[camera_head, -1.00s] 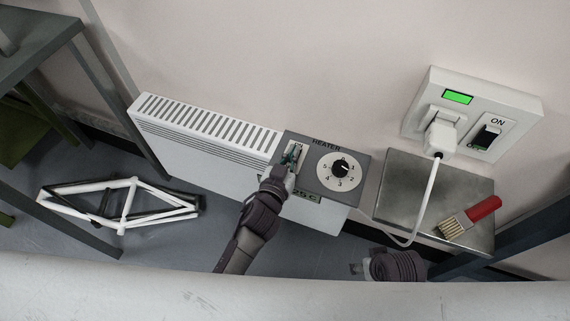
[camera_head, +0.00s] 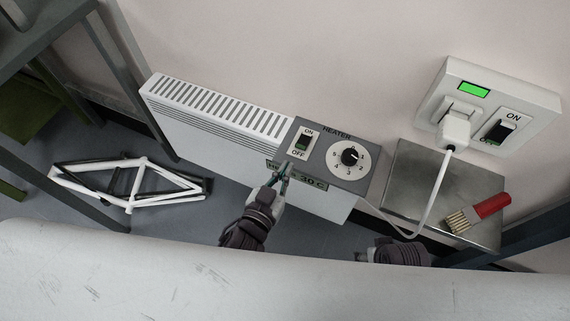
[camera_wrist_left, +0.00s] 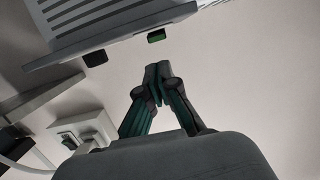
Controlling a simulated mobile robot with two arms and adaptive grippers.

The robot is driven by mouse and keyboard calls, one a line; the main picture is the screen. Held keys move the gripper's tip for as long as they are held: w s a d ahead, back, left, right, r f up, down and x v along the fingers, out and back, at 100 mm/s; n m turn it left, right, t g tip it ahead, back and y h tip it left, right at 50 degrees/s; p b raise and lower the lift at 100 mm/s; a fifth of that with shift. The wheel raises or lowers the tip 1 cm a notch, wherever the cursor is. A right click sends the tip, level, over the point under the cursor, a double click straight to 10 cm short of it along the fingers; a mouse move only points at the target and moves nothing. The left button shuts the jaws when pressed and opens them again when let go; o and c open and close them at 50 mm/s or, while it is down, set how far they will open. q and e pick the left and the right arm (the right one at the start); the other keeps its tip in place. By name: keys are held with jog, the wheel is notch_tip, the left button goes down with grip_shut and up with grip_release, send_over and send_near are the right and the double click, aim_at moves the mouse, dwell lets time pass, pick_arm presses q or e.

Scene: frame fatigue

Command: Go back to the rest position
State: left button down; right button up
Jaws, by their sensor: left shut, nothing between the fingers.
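My left gripper (camera_head: 282,173) is shut and empty, just in front of the lower edge of the heater's grey control panel (camera_head: 320,166). It appears clear of the rocker switch (camera_head: 302,142), which has ON and OFF labels. Its closed fingertips also show in the left wrist view (camera_wrist_left: 157,76), with nothing between them.
A wall plate (camera_head: 437,110) holds a plug (camera_head: 455,130), an ON switch (camera_head: 500,131) and a green light (camera_head: 474,89). A white bike frame (camera_head: 130,195) is on the floor at left, near a dark table (camera_head: 60,40).

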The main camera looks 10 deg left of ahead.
pick_arm(q)
jog(key=s+a+f+n+g+y, duration=0.1)
jog(key=s+a+f+g+y, duration=0.15)
jog(key=a+f, duration=0.3)
jog(key=s+a+f+n+g+y, duration=0.1)
jog(key=a+f+g+y, duration=0.15)
jog(key=a+f, duration=0.3)
jog(key=s+a+f+g+p, duration=0.35)
jog(key=s+f+p, duration=0.2)
jog(key=s, duration=0.25)
jog(key=s+a+f+g+p, duration=0.2)
jog(key=s+f+g+p, duration=0.3)
jog(key=s+f, duration=0.2)
jog(key=s+a+f+p, duration=0.2)
jog(key=s+p, duration=0.6)
jog(key=s, duration=0.6)
jog(key=shift+s+a+f+m+g+p, duration=0.15)
jog(key=shift+a+f+m+g+p, duration=0.05)
jog(key=shift+a+m+g+p, duration=0.25)
pick_arm(e)
jog(key=s+d+f+g, duration=0.1)
jog(key=s+f, duration=0.4)
jog(key=s, duration=0.4)
jog(key=s+d+f+g, duration=0.1)
jog(key=s+f, duration=0.3)
jog(key=s, duration=0.6)
jog(key=shift+s+d+f, duration=0.25)
jog(key=shift+d+f, duration=0.15)
jog(key=shift+d, duration=0.25)
